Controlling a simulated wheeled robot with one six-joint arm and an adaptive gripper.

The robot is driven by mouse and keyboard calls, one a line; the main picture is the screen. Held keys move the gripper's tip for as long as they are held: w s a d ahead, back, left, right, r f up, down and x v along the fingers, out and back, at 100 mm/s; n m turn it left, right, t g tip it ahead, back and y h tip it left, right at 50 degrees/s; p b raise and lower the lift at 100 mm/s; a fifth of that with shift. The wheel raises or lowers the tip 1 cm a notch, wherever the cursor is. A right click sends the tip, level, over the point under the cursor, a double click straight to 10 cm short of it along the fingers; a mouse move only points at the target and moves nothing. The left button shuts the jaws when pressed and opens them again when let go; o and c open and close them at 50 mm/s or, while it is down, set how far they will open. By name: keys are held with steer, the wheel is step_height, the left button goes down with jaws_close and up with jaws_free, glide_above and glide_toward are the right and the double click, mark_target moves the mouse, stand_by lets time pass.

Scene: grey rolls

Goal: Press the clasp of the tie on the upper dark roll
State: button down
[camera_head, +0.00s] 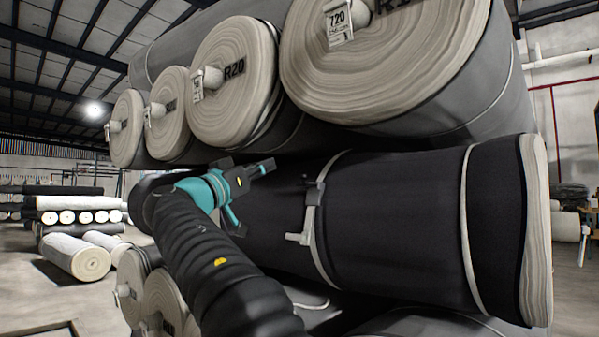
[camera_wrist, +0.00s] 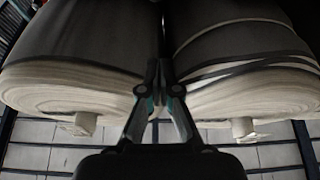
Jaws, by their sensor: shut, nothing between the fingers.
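The upper dark roll (camera_head: 400,220) lies on its side in the head view, below the big grey rolls. A pale tie (camera_head: 467,230) circles it near its right end, and another tie (camera_head: 317,252) circles it further left. On the left tie are a pale T-shaped clasp-like piece (camera_head: 299,238) and a small dark piece (camera_head: 312,191); I cannot tell which is the clasp. My gripper (camera_head: 245,185), teal and black, is left of this tie, apart from it. In the wrist view my gripper (camera_wrist: 163,75) is shut and empty, with its fingertips before a gap between two rolls.
Large grey rolls (camera_head: 385,60) with tagged ends overhang my gripper. More rolls lie below and behind my arm. In the wrist view, a left roll (camera_wrist: 80,40) and a right roll (camera_wrist: 240,40) flank the fingers. A stack of rolls (camera_head: 75,218) stands far left; floor there is partly open.

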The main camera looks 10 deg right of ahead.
steer(key=p+x, duration=0.4)
steer(key=x, duration=0.6)
step_height(320, 180, down, 4)
steer(key=shift+d+f+b, duration=0.1)
steer(key=shift+b, duration=0.8)
